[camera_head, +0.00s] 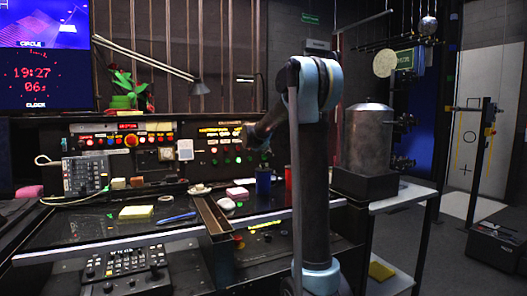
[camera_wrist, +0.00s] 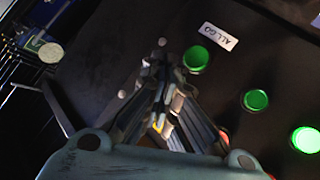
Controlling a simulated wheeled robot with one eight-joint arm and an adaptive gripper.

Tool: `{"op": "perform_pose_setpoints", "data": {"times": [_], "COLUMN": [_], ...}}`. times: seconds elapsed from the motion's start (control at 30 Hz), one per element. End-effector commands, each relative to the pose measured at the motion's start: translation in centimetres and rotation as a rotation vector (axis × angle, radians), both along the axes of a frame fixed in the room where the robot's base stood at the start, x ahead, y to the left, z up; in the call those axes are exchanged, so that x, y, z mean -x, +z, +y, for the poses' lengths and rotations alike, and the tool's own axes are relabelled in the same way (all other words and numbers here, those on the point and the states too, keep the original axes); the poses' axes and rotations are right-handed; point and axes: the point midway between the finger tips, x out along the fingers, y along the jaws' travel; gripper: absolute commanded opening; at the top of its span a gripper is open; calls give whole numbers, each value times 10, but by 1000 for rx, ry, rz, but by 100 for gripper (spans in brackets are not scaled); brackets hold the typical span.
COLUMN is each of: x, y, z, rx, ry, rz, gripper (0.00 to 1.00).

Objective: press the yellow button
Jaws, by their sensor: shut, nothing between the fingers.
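My gripper (camera_wrist: 160,62) is shut and empty in the wrist view, its fingertips in front of a dark panel (camera_wrist: 95,70). A small yellow-orange spot (camera_wrist: 160,122) shows between the finger links; I cannot tell whether it is a button. Green buttons (camera_wrist: 196,58) lie right of the fingers, beside an "ALL GO" label (camera_wrist: 220,37). In the head view my gripper (camera_head: 254,140) is at the right part of the upright panel. Small yellow spots (camera_head: 240,243) show on the lower console; I cannot tell which is the yellow button.
A metal tank (camera_head: 367,140) stands right of my arm. A lamp (camera_head: 199,87) hangs above the panel.

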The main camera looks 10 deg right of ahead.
Motion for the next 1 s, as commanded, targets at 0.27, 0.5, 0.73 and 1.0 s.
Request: {"op": "perform_pose_setpoints", "data": {"times": [0.27, 0.5, 0.73, 1.0], "x": [0, 0, -4, -7], "y": [0, 0, 0, 0], "z": [0, 0, 2, 3], "rx": [0, 0, 0, 0], "ry": [0, 0, 0, 0], "rz": [0, 0, 0, 0], "gripper": [0, 0, 0, 0]}}
